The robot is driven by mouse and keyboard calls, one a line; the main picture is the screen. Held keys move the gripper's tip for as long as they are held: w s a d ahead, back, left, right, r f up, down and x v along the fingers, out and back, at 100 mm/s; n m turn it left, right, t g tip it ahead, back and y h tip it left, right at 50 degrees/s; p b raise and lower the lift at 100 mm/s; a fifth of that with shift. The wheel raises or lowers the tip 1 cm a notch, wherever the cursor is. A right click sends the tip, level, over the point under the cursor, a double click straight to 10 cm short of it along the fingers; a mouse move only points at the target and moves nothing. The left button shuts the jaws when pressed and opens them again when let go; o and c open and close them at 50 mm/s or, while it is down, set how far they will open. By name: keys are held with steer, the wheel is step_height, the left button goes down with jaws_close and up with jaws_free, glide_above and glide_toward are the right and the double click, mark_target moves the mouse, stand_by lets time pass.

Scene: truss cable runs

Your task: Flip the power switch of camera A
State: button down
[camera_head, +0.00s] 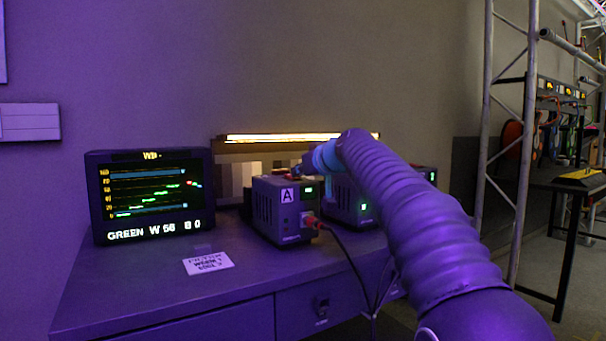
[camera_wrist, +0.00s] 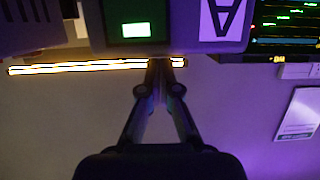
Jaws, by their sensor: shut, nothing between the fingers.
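Camera A is a grey box (camera_head: 272,212) on the desk with a white "A" label (camera_head: 287,195) and a small lit green display (camera_head: 308,190). In the wrist view, upside down, its label (camera_wrist: 222,17) and green display (camera_wrist: 136,30) show at the top. My gripper (camera_head: 300,172) is at the top of camera A in the head view; whether it touches cannot be told. In the wrist view its fingertips (camera_wrist: 160,64) are together and empty, near the box's edge by the display. A small reddish part shows by the fingertips in the head view; the power switch is not clearly made out.
A second box (camera_head: 345,203) stands right of camera A, partly behind my arm. A red plug (camera_head: 311,222) with a black cable is in camera A's front. A monitor (camera_head: 150,195) reading "GREEN W 56 B 0" and a card (camera_head: 208,263) are at left. A lit bar (camera_head: 290,137) is behind.

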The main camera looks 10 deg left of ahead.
steer(key=r+p, duration=0.1)
steer(key=r, duration=0.1)
steer(key=r+p, duration=0.2)
steer(key=shift+s+d+r, duration=0.2)
steer(key=s+d+b, duration=0.3)
steer(key=s+d, duration=0.3)
steer(key=s, duration=0.2)
steer(key=shift+r, duration=0.3)
